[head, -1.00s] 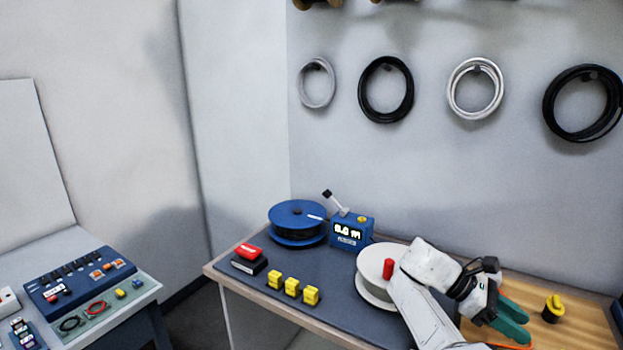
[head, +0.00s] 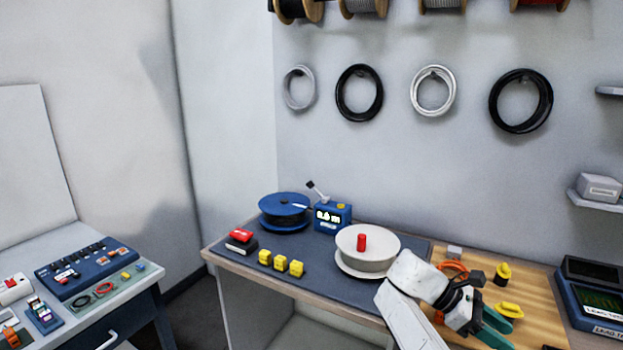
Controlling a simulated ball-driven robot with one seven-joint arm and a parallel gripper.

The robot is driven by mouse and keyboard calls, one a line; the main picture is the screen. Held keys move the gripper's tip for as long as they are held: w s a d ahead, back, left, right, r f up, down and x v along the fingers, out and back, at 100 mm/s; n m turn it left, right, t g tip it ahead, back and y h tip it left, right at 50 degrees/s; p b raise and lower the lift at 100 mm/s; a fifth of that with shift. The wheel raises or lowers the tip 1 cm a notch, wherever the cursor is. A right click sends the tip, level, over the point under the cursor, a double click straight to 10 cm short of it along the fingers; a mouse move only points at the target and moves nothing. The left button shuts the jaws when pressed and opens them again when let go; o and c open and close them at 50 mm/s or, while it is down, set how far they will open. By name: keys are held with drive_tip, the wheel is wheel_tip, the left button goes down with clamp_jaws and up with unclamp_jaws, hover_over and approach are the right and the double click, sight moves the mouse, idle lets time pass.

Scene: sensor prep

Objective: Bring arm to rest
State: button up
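My gripper (head: 494,330) has green fingers and is at the lower right of the head view, over the wooden part of the bench. My white arm reaches up to it from the bottom edge. The fingertips are near the frame's bottom, and I cannot tell whether they are open or shut. No held object shows clearly. An orange cable coil (head: 452,270) lies partly hidden behind the gripper.
The bench (head: 310,282) carries a white spool (head: 380,262) close to my arm, a blue reel (head: 284,208), a length meter (head: 331,220), a red-topped box (head: 241,240) and yellow blocks (head: 281,263). Yellow-black pieces (head: 502,273) and a screened device (head: 592,300) are on the right.

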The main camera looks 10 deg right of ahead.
drive_tip(key=s+a+f+m+t+y, duration=0.2)
drive_tip(key=s+a+f+m+y, duration=0.15)
drive_tip(key=s+f, duration=0.5)
drive_tip(key=s+a+f+m+t+y, duration=0.2)
drive_tip(key=s+a+f, duration=0.25)
drive_tip(key=f, duration=0.75)
drive_tip(key=s+a+r+m+t+y, duration=0.1)
drive_tip(key=s+a+m+t+y, duration=0.1)
drive_tip(key=s, duration=0.8)
drive_tip(key=s+a+r+m+t+y, duration=0.1)
drive_tip(key=s+a+m+t+y, duration=0.1)
drive_tip(key=s, duration=0.9)
drive_tip(key=shift+s+a+r+m+y, duration=0.4)
drive_tip(key=shift+a+m, duration=0.35)
drive_tip(key=shift+a, duration=0.5)
drive_tip(key=shift+w+f, duration=0.1)
